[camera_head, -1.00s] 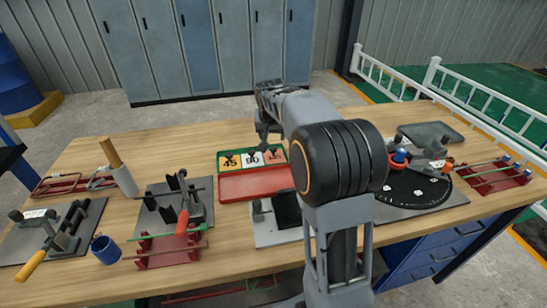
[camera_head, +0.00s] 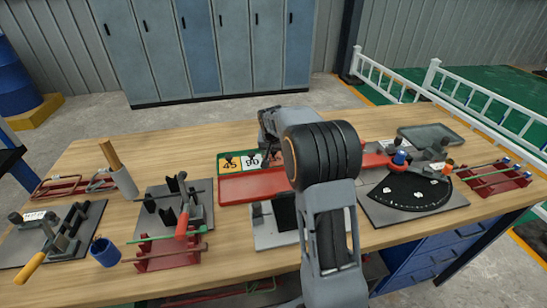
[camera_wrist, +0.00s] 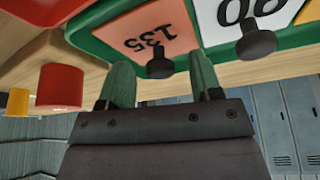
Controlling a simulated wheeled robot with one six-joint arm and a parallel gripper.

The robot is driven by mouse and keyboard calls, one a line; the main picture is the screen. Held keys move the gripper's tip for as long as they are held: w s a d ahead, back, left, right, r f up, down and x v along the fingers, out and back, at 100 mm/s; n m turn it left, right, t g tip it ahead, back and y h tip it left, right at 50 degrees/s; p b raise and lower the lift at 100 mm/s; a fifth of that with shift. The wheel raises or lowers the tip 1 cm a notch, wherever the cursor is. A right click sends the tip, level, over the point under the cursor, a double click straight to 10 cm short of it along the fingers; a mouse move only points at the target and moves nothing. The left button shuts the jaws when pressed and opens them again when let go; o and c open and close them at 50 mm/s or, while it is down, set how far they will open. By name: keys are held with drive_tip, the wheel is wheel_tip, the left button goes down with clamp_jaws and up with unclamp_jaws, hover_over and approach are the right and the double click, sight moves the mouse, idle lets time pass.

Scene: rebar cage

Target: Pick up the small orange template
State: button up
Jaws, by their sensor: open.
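A green tray holds angle templates with dark knobs. An amber-orange template marked 45 (camera_head: 231,163) sits at its left end, beside a white one marked 90 (camera_head: 252,160). In the wrist view a salmon-orange template marked 135 (camera_wrist: 148,33) lies beside the white 90 template (camera_wrist: 245,18). An orange edge (camera_wrist: 311,12) shows at the top right corner there. My gripper (camera_wrist: 162,76) is open and empty, its two green fingers apart. The dark knob of the 135 template appears between the fingertips; I cannot tell whether they touch. In the head view my arm hides the 135 template.
A long red tray (camera_head: 240,188) lies in front of the templates. A black protractor plate (camera_head: 405,190) and a fixture with red bars (camera_head: 495,178) are on the right. Clamps, a blue cup (camera_head: 105,251) and a red rack (camera_head: 165,252) stand left.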

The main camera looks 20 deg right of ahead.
drive_tip(key=shift+c, duration=0.2)
clamp_jaws()
idle(0.3)
drive_tip(key=shift+r, duration=0.15)
